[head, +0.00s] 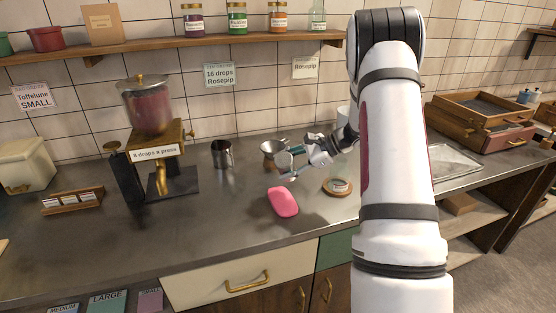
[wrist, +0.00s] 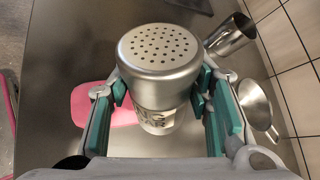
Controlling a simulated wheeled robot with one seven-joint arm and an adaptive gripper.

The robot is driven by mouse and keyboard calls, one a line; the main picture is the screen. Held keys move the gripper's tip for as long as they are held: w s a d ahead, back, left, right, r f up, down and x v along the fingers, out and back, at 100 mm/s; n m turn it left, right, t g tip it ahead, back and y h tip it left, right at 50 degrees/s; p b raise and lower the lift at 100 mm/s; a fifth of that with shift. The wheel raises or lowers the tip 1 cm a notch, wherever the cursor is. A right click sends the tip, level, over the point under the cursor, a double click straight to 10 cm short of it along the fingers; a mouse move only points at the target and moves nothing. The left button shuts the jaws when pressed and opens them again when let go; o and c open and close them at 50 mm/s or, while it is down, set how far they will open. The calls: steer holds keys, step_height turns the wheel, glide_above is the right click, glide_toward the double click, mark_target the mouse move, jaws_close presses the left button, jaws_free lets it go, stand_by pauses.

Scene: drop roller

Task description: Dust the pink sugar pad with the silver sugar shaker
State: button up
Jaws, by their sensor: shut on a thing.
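The silver sugar shaker (wrist: 158,62) is held between the green finger pads of my gripper (wrist: 160,96) in the wrist view. Its perforated top faces the wrist camera, and part of its lettering shows on the side. The pink sugar pad (head: 283,201) lies on the metal counter in the head view. In the wrist view the pad (wrist: 112,108) shows lower down, partly hidden by the shaker and the left finger. In the head view my gripper (head: 291,165) is above the counter, just behind the pad; the shaker is hard to make out there.
A metal cup (head: 222,154) and a funnel (head: 272,148) stand behind the pad. A brass dispenser (head: 152,147) stands to the left. The counter in front of the pad is clear.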

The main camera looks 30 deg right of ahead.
steer(key=shift+w+r+h, duration=0.15)
steer(key=shift+r+h, duration=0.1)
steer(key=shift+h, duration=0.05)
steer(key=shift+w+d+r+n+t+h, duration=0.15)
steer(key=shift+r+n+t+h, duration=0.1)
steer(key=shift+n+h, duration=0.3)
steer(key=shift+w+d+r+n+t+h, duration=0.1)
steer(key=shift+n+t+h, duration=0.15)
steer(key=shift+n+h, duration=0.25)
steer(key=h+b, duration=0.1)
steer(key=n+t+h+b, duration=0.1)
steer(key=b, duration=0.1)
steer(key=d+n+h+b, duration=0.1)
steer(key=shift+w+r+t, duration=0.3)
steer(key=shift+r+t, duration=0.1)
steer(key=b, duration=0.3)
steer(key=n+h+b, duration=0.1)
steer(key=b, duration=0.2)
steer(key=shift+f+n+t, duration=0.25)
steer(key=shift+t, duration=0.15)
steer(key=shift+b, duration=0.65)
steer(key=b, duration=0.3)
steer(key=shift+f+n+t+h, duration=0.15)
steer(key=shift+n+t+h, duration=0.15)
steer(key=shift+t, duration=0.1)
steer(key=shift+s+f+b, duration=0.1)
steer(key=shift+s+b, duration=0.05)
steer(key=shift+b, duration=1.05)
